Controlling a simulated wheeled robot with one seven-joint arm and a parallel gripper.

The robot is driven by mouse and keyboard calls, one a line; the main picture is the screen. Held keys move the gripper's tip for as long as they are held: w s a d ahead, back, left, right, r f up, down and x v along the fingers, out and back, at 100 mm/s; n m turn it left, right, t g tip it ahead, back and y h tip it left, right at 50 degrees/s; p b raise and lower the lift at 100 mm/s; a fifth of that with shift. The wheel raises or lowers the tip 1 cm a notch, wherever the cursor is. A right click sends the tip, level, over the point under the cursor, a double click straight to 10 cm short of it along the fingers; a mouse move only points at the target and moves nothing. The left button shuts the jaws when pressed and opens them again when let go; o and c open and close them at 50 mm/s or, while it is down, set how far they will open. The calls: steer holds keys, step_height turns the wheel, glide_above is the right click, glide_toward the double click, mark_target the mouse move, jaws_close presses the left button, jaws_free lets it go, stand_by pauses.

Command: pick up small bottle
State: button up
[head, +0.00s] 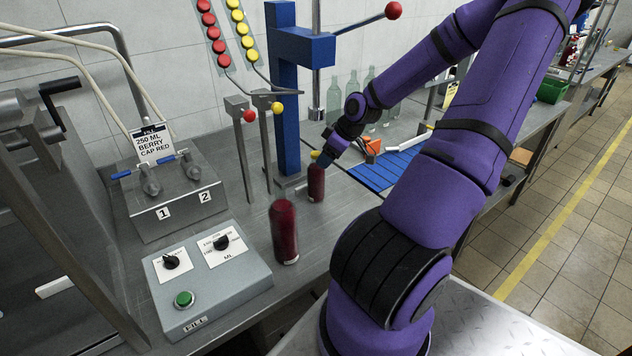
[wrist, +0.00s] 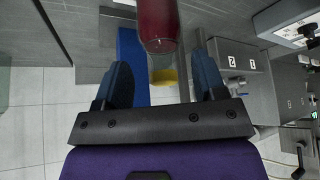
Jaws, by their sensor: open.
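The small bottle (head: 316,184), dark red, stands upright on the steel bench, just in front of the foot of the blue column. My gripper (head: 326,156) is at the upper part of this bottle in the head view. In the wrist view my gripper (wrist: 162,72) is open, with its two dark blue fingers apart. No object is gripped.
A larger dark red bottle (head: 284,232) stands close in front and left of the small one. The blue column (head: 284,90) rises behind. A grey control box (head: 206,279) and a valve block (head: 176,197) are at left. Clear bottles (head: 352,88) stand behind the gripper.

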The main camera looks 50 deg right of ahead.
mark_target(317, 153)
steer(key=w, duration=0.1)
steer(key=w+a, duration=0.1)
steer(key=w, duration=0.1)
steer(key=shift+a, duration=0.1)
steer(key=shift+w+f, duration=0.2)
steer(key=shift+f, duration=0.3)
jaws_close()
